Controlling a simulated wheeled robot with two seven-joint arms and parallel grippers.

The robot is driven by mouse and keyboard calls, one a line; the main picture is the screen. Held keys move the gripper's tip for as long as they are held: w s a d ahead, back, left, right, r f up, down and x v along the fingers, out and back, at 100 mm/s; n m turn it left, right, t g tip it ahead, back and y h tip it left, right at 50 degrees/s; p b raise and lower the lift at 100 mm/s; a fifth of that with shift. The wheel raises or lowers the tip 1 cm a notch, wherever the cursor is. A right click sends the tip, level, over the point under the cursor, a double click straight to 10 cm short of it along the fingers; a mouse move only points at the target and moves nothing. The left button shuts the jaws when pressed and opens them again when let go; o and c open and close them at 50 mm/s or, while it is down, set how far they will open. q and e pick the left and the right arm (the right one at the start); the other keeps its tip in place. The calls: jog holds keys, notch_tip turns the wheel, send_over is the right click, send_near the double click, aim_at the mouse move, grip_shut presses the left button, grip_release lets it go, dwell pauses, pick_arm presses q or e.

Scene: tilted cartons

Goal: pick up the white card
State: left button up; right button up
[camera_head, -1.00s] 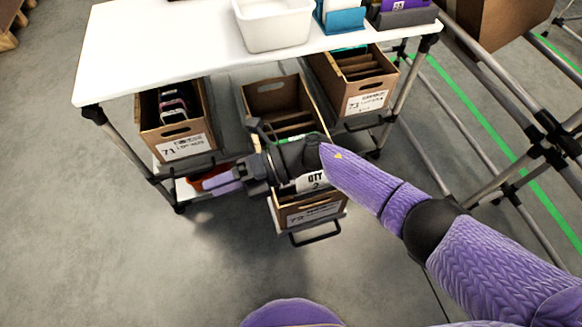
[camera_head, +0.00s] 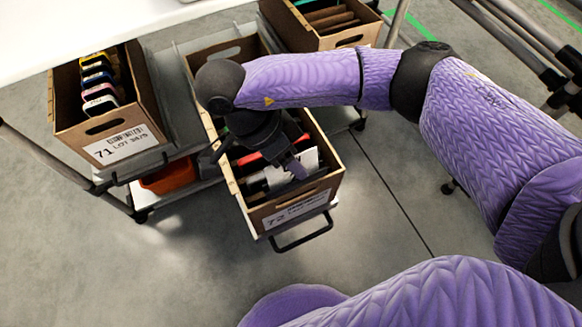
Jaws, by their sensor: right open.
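The white card (camera_head: 309,160) stands near the front of the middle carton, marked 72 (camera_head: 290,212). In the earlier frame it reads QTY 2. My right gripper (camera_head: 284,172) reaches down into that carton from above, its fingers at the card. It is open. The gripper covers part of the card, so I cannot tell whether the fingers touch it or straddle it. A red item (camera_head: 257,158) shows just behind the card, partly hidden by my gripper. My left gripper is out of the picture.
The carton marked 71 (camera_head: 122,142) stands at left with several coloured items in it. Another carton (camera_head: 345,38) is at the upper right. An orange bin (camera_head: 170,177) sits low on the left. The white table top (camera_head: 60,35) overhangs the cartons. Floor is clear in front.

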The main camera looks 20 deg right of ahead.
jog(key=shift+r, duration=0.1)
jog(key=shift+c, duration=0.3)
grip_shut()
